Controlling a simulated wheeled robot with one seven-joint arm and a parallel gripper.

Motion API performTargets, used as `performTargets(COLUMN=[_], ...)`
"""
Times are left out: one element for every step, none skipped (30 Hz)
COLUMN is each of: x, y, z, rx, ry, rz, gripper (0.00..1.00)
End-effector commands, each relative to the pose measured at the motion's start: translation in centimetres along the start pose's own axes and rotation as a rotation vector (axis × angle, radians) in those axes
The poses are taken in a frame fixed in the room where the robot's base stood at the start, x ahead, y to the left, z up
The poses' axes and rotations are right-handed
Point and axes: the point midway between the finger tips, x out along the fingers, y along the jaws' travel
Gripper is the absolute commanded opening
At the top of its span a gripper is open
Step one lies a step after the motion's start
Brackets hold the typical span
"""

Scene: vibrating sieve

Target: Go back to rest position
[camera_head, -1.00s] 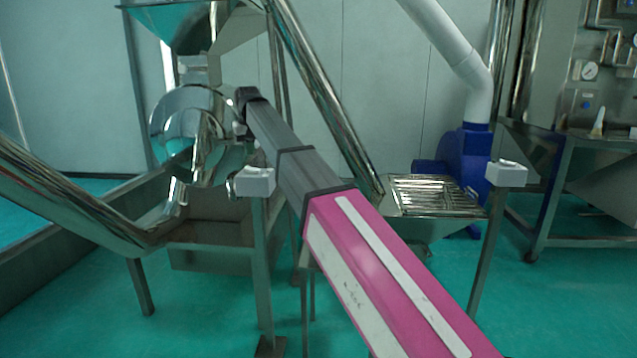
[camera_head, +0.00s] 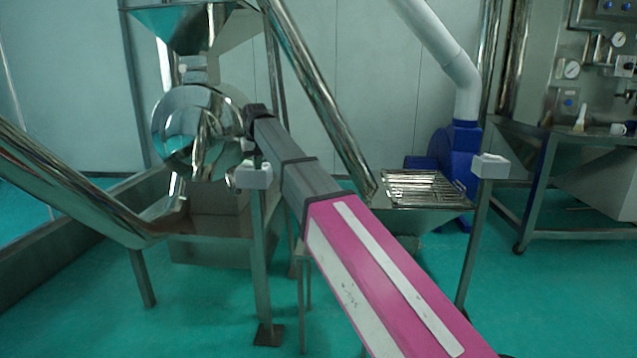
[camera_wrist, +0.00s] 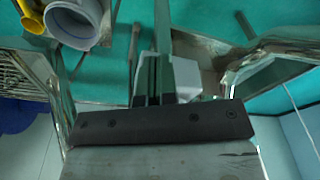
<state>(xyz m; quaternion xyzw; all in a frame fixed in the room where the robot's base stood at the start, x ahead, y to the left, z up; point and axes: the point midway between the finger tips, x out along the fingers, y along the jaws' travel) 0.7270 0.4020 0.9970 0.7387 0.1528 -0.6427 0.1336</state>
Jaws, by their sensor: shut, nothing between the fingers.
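My arm, pink then dark grey, reaches in the head view from the lower right up to a shiny round metal drum (camera_head: 198,135). Its far end is beside the drum's right edge; my fingers cannot be made out there. In the wrist view my gripper (camera_wrist: 153,88) shows as two thin dark fingers close together, shut and empty. A dark bar with screws lies below them in the picture. A pale grey block (camera_wrist: 185,78) is behind the fingers; I cannot tell whether they touch it.
A post with a white block (camera_head: 253,174) stands close under my arm. A second post with a white block (camera_head: 490,165), a slatted metal tray (camera_head: 425,188) and a blue machine (camera_head: 455,160) are to the right. A steel bench (camera_head: 550,140) stands far right. Green floor is open between them.

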Motion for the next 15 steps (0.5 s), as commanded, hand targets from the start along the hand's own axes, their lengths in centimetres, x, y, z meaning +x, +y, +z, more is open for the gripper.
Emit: performTargets(x=[1.2,1.8,2.7,3.3,4.1,5.1,6.0,6.8,8.2,9.2,10.4,12.0,13.2,14.4,16.0], y=[0.9,1.4,2.0,2.5,3.0,3.8,4.5,5.1,6.2,7.0,7.9,9.2,10.1,11.0,12.2], z=[0.8,1.1,1.6,1.9,2.3,2.9,3.4,3.9,4.8,5.6,6.4,7.6,8.6,9.6,11.0], rx=[0.008,0.013,0.019,0.023,0.029,0.036,0.043,0.049,0.059,0.068,0.077,0.091,0.101,0.111,0.125], ry=[-0.005,-0.007,-0.009,-0.01,-0.011,-0.015,-0.018,-0.019,-0.023,-0.026,-0.03,-0.034,-0.038,-0.041,-0.046], rz=[0.002,0.002,0.003,0.004,0.005,0.006,0.007,0.008,0.009,0.01,0.011,0.013,0.014,0.015,0.017], gripper=[0.0,0.0,0.0,0.0,0.0,0.0,0.0,0.0,0.0,0.0,0.0,0.0,0.0,0.0,0.0])
